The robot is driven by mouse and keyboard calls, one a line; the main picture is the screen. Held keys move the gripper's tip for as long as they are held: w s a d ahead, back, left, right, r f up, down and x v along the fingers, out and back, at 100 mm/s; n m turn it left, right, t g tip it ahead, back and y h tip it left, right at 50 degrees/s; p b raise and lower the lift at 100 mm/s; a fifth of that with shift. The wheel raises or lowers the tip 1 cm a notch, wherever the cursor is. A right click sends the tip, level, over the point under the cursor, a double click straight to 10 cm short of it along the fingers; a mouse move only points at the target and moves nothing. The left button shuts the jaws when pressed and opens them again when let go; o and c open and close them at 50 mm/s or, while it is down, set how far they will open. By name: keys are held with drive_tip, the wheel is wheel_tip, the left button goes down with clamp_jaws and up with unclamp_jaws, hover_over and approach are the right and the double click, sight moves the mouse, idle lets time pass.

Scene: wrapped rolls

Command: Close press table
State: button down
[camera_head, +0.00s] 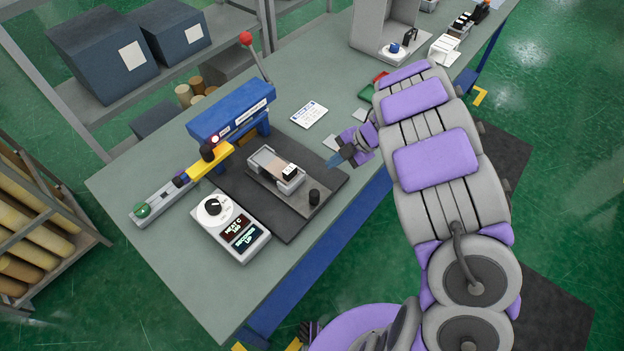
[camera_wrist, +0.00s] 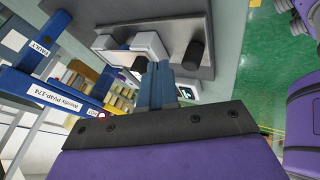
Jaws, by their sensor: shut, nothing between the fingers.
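The press table, a grey sliding plate (camera_head: 287,203), sits out in front of the blue press head (camera_head: 231,108) on a dark base. It carries a light grey fixture (camera_head: 263,160) with a small white-topped block, and a black knob (camera_head: 314,197) stands at its near end. My gripper (camera_head: 334,161) is shut and empty, above the right side of the base, apart from the knob. In the wrist view, the shut fingers (camera_wrist: 158,85) point toward the plate (camera_wrist: 120,23), with the fixture (camera_wrist: 148,46) at their tips and the knob (camera_wrist: 194,53) to their right. Contact cannot be told there.
A control box (camera_head: 231,226) with a dial stands at the front left, beside a yellow-and-grey arm (camera_head: 185,184). A red-ball lever (camera_head: 247,40) rises behind the press. A white card (camera_head: 309,115) lies on the bench (camera_head: 130,184). Green floor lies beyond the blue bench edge.

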drive_tip(key=b, duration=0.2)
approach(301, 186)
drive_tip(key=x, duration=0.3)
drive_tip(key=shift+w+f, duration=0.1)
drive_tip(key=shift+f, duration=0.15)
drive_tip(key=shift+x, duration=1)
drive_tip(key=shift+a, duration=0.1)
